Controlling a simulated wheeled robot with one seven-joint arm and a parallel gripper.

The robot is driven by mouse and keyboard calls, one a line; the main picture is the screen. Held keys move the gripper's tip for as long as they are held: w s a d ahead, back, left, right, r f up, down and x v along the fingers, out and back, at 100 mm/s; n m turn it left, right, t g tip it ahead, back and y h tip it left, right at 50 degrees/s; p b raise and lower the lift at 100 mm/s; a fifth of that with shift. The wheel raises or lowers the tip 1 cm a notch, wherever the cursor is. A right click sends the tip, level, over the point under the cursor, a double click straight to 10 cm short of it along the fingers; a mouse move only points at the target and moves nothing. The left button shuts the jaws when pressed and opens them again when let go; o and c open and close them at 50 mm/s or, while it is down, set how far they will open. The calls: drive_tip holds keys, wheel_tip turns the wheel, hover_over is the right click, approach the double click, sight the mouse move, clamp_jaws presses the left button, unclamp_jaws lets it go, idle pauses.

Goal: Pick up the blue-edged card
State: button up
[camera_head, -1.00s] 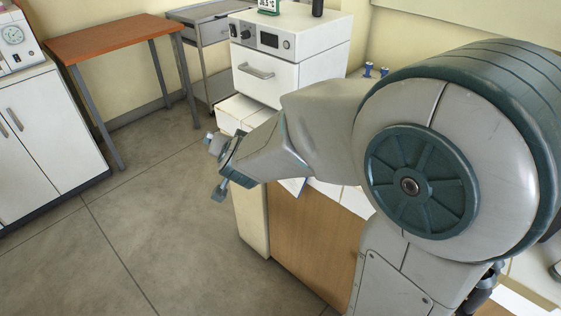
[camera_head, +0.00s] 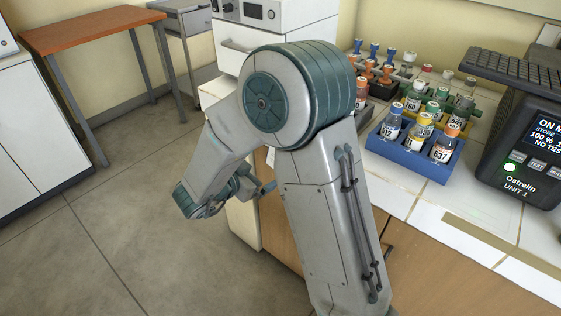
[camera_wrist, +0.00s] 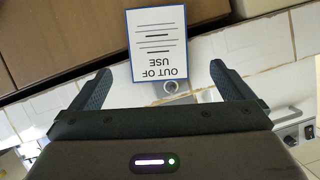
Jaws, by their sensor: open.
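The blue-edged card (camera_wrist: 157,45) is white, reads "OUT OF USE" and appears upside down in the wrist view. It shows at the top centre, between and beyond the two fingers. My gripper (camera_wrist: 160,70) is open and empty, with one finger on each side of the card's lower part in the picture. I cannot tell how far the card is from the fingers. In the head view my gripper (camera_head: 228,196) hangs at the left front of the bench, and the card cannot be made out there.
The white tiled bench top (camera_head: 395,190) holds a blue rack (camera_head: 410,158) of labelled bottles, more small racks behind and a dark Ostrelin unit (camera_head: 530,150) at right. A white incubator (camera_head: 275,15) stands at the back. Floor (camera_head: 120,230) at left is clear.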

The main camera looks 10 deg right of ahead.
drive_tip(key=b+x, duration=0.1)
drive_tip(key=x, duration=0.7)
drive_tip(key=shift+d+f, duration=0.2)
drive_tip(key=shift+d, duration=0.15)
drive_tip(key=shift+w, duration=0.1)
drive_tip(key=shift+c, duration=0.3)
drive_tip(key=c, duration=0.7)
